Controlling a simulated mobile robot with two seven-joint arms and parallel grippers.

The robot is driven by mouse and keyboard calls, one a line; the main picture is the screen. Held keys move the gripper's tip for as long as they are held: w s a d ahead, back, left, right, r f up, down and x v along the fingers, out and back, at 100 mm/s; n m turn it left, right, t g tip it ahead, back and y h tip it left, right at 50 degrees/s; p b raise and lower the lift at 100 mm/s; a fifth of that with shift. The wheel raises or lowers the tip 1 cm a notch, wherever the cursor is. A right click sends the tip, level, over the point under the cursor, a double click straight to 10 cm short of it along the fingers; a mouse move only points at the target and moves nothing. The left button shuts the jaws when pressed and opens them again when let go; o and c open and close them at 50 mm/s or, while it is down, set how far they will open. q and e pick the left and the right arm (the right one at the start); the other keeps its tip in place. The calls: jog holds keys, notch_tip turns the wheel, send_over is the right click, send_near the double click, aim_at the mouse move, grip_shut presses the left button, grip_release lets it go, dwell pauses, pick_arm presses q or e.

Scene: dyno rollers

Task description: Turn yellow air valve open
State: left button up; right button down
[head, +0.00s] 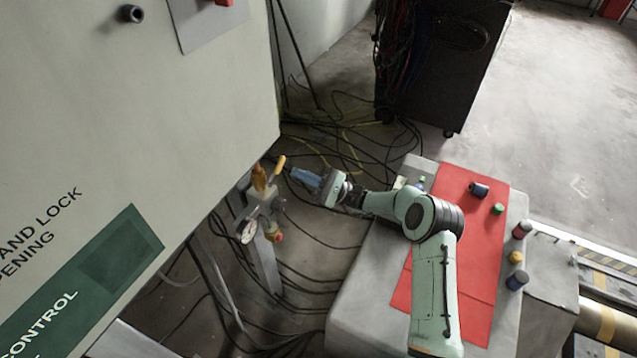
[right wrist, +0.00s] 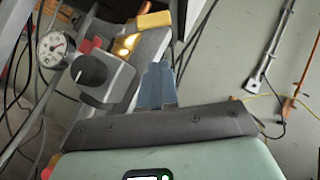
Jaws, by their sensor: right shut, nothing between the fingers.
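The yellow valve handle (head: 280,165) sticks up at a tilt from the air fitting on a grey post beside the big cabinet. An orange-brown part (head: 259,178) stands just left of it. My right gripper (head: 298,176) points left with its blue fingers shut and empty, just right of the handle; I cannot tell whether they touch. In the right wrist view the yellow handle (right wrist: 152,19) lies beyond the blue fingertips (right wrist: 158,72). My left gripper is out of view.
A pressure gauge (head: 249,231) and a red-orange fitting (head: 278,237) sit below the valve. A dark regulator knob (right wrist: 88,69) shows in the wrist view. The cabinet (head: 130,110) fills the left. A red mat (head: 455,220) holds several small containers. Cables cover the floor behind.

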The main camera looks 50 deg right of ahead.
aim_at(275, 172)
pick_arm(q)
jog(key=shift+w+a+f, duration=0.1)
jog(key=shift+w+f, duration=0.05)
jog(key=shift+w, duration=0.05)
pick_arm(e)
jog(key=a+r, duration=0.1)
jog(key=r, duration=0.1)
jog(key=a+r, duration=0.2)
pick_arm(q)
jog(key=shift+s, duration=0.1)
pick_arm(e)
jog(key=shift+d, duration=0.1)
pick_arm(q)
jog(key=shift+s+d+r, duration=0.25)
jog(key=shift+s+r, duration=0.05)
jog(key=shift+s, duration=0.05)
pick_arm(e)
jog(key=shift+r+n+g+y, duration=0.2)
jog(key=shift+n+g+y, duration=0.1)
jog(key=shift+n+g, duration=0.35)
pick_arm(q)
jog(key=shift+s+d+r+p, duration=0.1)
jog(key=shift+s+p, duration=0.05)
jog(key=shift+p, duration=0.25)
pick_arm(e)
jog(key=shift+r+n, duration=0.1)
jog(key=shift+n, duration=0.15)
